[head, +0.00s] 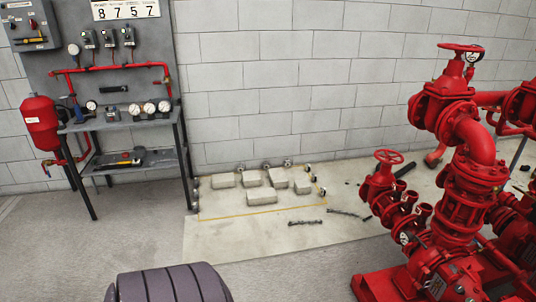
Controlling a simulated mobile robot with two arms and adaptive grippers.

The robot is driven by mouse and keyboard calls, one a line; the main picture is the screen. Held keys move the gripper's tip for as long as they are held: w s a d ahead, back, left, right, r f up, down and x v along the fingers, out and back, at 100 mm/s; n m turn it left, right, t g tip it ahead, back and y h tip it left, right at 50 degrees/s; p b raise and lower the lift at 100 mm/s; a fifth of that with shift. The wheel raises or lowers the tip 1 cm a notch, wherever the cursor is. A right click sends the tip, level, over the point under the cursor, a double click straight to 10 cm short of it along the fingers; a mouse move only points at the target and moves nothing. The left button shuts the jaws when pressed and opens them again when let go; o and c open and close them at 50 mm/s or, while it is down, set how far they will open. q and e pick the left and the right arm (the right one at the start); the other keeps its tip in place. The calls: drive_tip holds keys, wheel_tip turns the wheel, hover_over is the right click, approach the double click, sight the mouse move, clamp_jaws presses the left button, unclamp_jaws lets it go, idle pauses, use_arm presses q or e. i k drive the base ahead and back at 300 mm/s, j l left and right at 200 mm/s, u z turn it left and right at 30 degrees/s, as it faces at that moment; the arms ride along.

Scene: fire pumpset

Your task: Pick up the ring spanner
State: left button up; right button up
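Two thin dark metal tools lie flat on the pale floor slab (240,241) in front of the pumps. The nearer long tool (306,222) looks like a spanner, and a second long tool (347,213) lies to its right. They are too small to tell which is the ring spanner. Neither of my grippers shows in the head view.
Several pale blocks (262,197) sit on the slab near the wall. Red pumps and valves (470,180) fill the right side. A metal bench (120,122) with gauges stands at the left. The grey floor (110,240) in front is mostly clear.

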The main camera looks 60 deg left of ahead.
sight(305, 222)
drive_tip(key=i+j+u, duration=0.2)
drive_tip(key=j+u, duration=0.25)
drive_tip(key=i+j+u, duration=0.2)
drive_tip(key=u, duration=0.25)
drive_tip(key=i+j+u, duration=0.5)
drive_tip(key=i+j, duration=0.15)
drive_tip(key=i, duration=0.3)
drive_tip(key=i+j, duration=0.2)
drive_tip(key=i, duration=0.3)
drive_tip(key=z, duration=2.9)
